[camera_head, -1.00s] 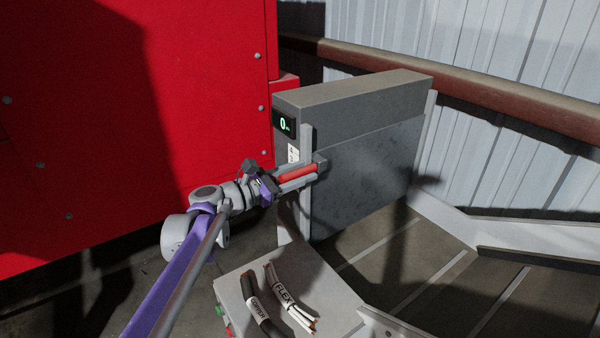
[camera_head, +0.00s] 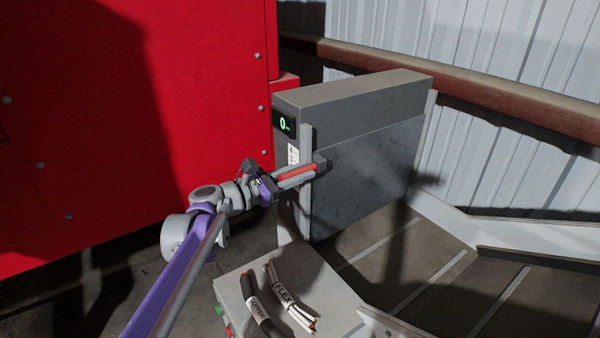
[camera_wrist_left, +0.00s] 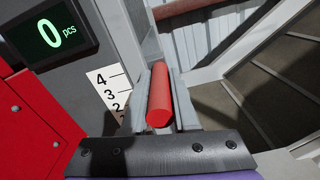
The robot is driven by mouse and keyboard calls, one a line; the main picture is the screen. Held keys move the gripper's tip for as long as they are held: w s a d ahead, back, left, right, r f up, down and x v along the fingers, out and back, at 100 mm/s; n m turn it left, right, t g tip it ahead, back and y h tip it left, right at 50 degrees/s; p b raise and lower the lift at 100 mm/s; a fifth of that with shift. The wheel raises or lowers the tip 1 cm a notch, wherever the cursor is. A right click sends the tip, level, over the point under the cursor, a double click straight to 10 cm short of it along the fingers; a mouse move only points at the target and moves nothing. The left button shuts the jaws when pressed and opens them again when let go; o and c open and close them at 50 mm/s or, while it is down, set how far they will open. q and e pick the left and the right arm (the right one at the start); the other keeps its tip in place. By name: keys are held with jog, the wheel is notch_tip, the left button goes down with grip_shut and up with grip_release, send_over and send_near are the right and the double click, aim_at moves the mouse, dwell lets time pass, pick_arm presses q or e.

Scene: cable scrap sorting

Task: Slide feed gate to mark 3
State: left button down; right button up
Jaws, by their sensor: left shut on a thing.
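The feed gate (camera_head: 372,165) is a grey upright panel in a frame under a grey housing. Its red bar handle (camera_head: 297,173) sticks out towards my left arm, and the handle is also in the middle of the left wrist view (camera_wrist_left: 160,97). My left gripper (camera_head: 305,172) is shut on the red handle, with grey fingers along its sides. A white mark scale (camera_head: 293,154) is on the post beside the handle. In the left wrist view the scale (camera_wrist_left: 108,92) shows 4, 3 and part of 2; its lower part is hidden. My right gripper is not in view.
A display (camera_head: 284,124) reads 0 pcs. A red machine wall (camera_head: 200,90) stands on the left. Below, a grey box (camera_head: 240,290) bears a black cable (camera_head: 256,305) and a FLEX cable (camera_head: 287,297). A ribbed dark surface (camera_head: 390,265) lies at the right.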

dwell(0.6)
pick_arm(q)
notch_tip(320, 180, up, 3)
jog(key=shift+p, duration=0.75)
jog(key=shift+f, duration=0.2)
jog(key=c, duration=0.7)
grip_release()
jog(key=shift+f, duration=0.1)
jog(key=b+v, duration=0.1)
jog(key=v, duration=1)
jog(key=shift+d, duration=0.1)
